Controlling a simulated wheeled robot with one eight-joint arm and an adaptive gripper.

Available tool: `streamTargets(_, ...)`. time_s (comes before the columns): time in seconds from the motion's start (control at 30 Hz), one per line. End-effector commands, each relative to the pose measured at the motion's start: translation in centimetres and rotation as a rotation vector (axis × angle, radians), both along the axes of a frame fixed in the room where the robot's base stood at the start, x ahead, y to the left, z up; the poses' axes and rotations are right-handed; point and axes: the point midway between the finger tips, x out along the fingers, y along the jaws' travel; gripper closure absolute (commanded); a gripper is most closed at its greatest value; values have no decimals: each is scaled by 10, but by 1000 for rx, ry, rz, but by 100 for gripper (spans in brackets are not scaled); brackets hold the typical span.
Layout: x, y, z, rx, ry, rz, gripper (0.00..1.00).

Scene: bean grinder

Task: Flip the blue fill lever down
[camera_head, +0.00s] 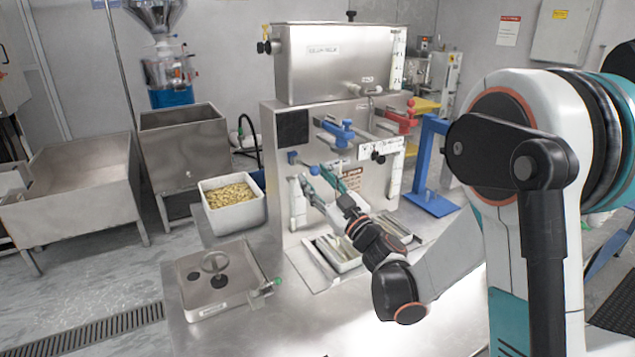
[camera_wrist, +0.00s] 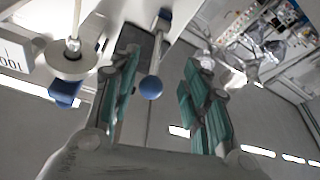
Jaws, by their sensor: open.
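A small lever with a blue ball knob (camera_head: 292,157) sticks out from the front of the steel machine, below a dark panel. In the wrist view the blue ball (camera_wrist: 151,87) on its metal rod shows between my fingers, nearer the left one, with no clear contact. My gripper (camera_head: 323,172) is open in front of the machine, and its teal fingers are spread in the wrist view (camera_wrist: 160,65). A blue tap handle (camera_head: 338,132) sits higher to the right. I cannot tell from the labels which blue part is the fill lever.
A red tap handle (camera_head: 402,120) is at the upper right of the machine. A white bottle (camera_head: 297,202) stands left of my gripper. A blue stand (camera_head: 431,200) is at the right.

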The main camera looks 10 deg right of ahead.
Motion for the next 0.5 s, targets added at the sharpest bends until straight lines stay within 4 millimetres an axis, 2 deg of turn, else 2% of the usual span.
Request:
streamTargets(0.17,-9,-7,-3,1,0,-2,57)
streamTargets(0.5,-53,-30,-18,-1,0,0,57)
